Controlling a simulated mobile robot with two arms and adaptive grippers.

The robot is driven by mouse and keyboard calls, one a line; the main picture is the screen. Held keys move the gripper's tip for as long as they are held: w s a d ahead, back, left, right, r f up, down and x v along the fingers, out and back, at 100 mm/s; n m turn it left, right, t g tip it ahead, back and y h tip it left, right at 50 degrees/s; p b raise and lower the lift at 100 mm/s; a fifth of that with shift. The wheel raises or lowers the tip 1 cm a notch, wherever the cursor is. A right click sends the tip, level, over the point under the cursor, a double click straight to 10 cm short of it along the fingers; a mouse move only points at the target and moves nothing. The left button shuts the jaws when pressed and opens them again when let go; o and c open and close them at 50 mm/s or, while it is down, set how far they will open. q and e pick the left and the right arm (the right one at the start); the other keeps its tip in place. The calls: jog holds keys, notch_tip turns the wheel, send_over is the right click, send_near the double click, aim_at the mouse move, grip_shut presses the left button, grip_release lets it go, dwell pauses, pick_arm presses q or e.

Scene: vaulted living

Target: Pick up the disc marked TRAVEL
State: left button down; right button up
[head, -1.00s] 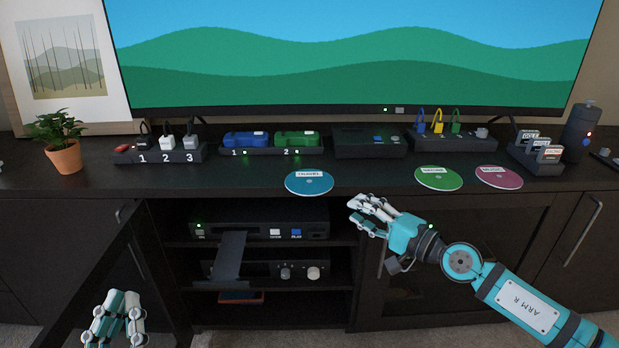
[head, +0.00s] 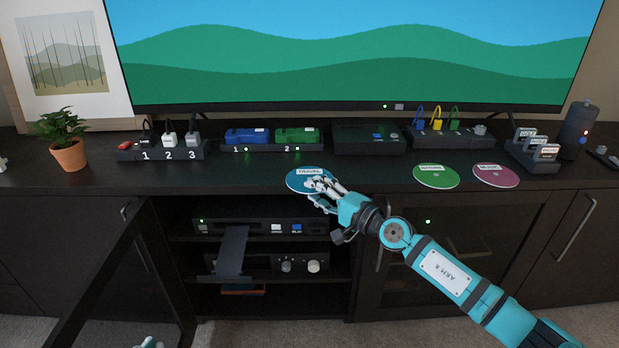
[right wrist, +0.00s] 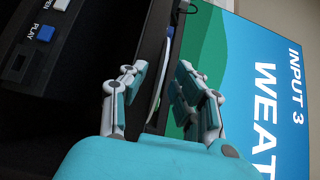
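The blue disc marked TRAVEL (head: 298,183) lies flat at the front edge of the cabinet top. My right gripper (head: 316,192) is at the disc's right front edge and covers part of it. In the right wrist view the disc (right wrist: 164,66) shows edge-on as a thin strip between the fingers of my right gripper (right wrist: 156,76). The fingers are apart, with a gap on both sides of the strip. Only the tip of my left gripper (head: 148,342) shows at the bottom edge of the head view; its opening is hidden.
A green disc (head: 436,179) and a pink MUSIC disc (head: 496,179) lie to the right. Below is an open shelf with a player (head: 258,222) and its extended tray (head: 230,252). Behind stand blue and green game units (head: 246,137) and a black box (head: 368,140).

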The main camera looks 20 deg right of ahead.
jog(key=shift+w+a, duration=0.2)
jog(key=shift+w, duration=0.25)
grip_shut()
